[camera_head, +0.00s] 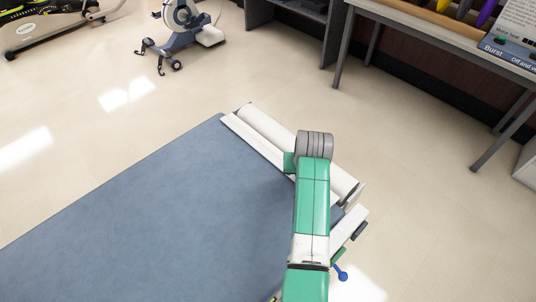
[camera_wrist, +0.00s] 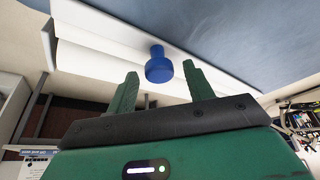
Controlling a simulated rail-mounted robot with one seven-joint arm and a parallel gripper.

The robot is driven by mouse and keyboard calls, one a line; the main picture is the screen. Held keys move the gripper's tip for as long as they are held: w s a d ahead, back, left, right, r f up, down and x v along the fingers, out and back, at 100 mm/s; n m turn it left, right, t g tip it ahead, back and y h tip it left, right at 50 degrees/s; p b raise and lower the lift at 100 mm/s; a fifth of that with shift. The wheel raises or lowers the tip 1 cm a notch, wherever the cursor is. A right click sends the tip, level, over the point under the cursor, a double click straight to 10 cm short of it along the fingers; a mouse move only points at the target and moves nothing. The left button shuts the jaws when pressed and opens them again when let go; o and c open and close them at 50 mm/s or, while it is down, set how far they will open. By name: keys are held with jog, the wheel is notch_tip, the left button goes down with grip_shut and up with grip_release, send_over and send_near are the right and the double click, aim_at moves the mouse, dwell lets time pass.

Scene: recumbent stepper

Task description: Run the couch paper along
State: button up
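The blue couch (camera_head: 170,220) fills the lower left of the head view, and part of it shows at the top of the wrist view (camera_wrist: 240,30). A white paper roll (camera_head: 262,128) lies across its far end, with a flat white strip (camera_head: 246,136) beside it. The wrist view shows a long white surface (camera_wrist: 95,30) and a blue knob (camera_wrist: 158,68) in front of it. My gripper (camera_wrist: 160,85) is open. The knob appears between and beyond its fingertips; I see no contact.
A grey-legged table (camera_head: 440,30) with a sign and coloured items stands at the upper right. Exercise machines (camera_head: 185,25) stand at the back. Pale floor is clear beyond the couch's end. A small blue-ended lever (camera_head: 341,273) shows beside my arm.

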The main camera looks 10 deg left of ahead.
jog(key=c, duration=0.7)
jog(key=shift+o, duration=0.2)
jog(key=shift+s+a+r+p, duration=0.1)
jog(key=shift+r+p, duration=0.05)
jog(key=shift+p, duration=0.3)
jog(key=s+a+p, duration=0.1)
jog(key=p, duration=0.1)
jog(key=s+a+p, duration=0.1)
jog(key=s+p, duration=0.1)
jog(key=p, duration=0.1)
jog(key=s+a+p, duration=0.1)
jog(key=s+p, duration=0.1)
jog(key=p, duration=0.1)
jog(key=shift+a, duration=0.35)
jog(key=shift+s+a+p, duration=0.4)
jog(key=shift+s+p, duration=0.25)
jog(key=shift+f, duration=0.2)
